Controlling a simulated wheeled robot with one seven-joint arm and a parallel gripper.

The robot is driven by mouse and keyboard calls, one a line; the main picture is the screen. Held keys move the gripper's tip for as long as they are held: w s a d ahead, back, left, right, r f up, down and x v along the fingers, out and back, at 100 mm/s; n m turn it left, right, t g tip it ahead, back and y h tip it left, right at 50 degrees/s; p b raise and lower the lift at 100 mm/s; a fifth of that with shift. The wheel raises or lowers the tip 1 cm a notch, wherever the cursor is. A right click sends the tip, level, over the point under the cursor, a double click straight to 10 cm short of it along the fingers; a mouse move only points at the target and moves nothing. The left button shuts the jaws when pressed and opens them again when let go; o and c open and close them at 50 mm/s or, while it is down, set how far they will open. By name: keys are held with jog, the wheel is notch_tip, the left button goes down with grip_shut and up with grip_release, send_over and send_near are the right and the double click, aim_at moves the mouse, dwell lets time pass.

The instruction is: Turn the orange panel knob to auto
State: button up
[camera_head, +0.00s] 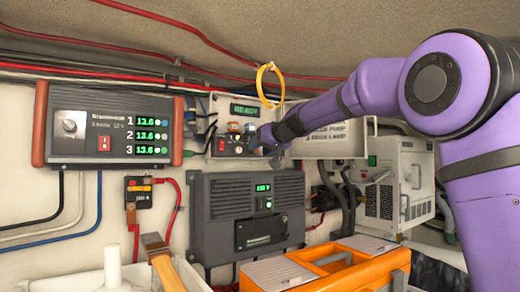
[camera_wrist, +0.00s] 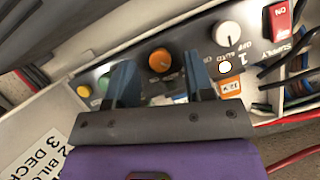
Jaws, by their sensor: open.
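The orange knob (camera_wrist: 161,60) is round and sits on a dark control panel (camera_wrist: 185,48) in the wrist view. My gripper (camera_wrist: 160,77) is open, with one finger on each side of the knob in the picture. Gaps show between the knob and both fingers, and I cannot tell how far along it they reach. The knob's pointer and its markings are too small or hidden to read. A white knob beside it (camera_wrist: 228,34) has OFF and AUTO lettering. In the head view my gripper (camera_head: 276,138) is at the panel's right side and the orange knob is not clear.
A red switch (camera_wrist: 278,20) and a yellow button (camera_wrist: 84,91) flank the knobs. A yellow ring (camera_head: 270,84) hangs near my arm. A grey charger unit (camera_head: 225,205) and an orange toolbox (camera_head: 325,268) are below.

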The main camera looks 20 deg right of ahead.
jog(key=shift+w+a+f, duration=0.1)
jog(key=shift+w+a, duration=0.05)
jog(key=shift+w, duration=0.1)
grip_shut()
jog(key=m+y, duration=0.2)
jog(key=m, duration=0.1)
jog(key=shift+d+f, duration=0.1)
jog(key=shift+d, duration=0.15)
jog(key=m+y, duration=0.1)
jog(key=m, duration=0.2)
jog(key=shift+w+f+y, duration=0.1)
jog(key=shift+f+y, duration=0.05)
jog(key=shift+y, duration=0.25)
dwell(0.5)
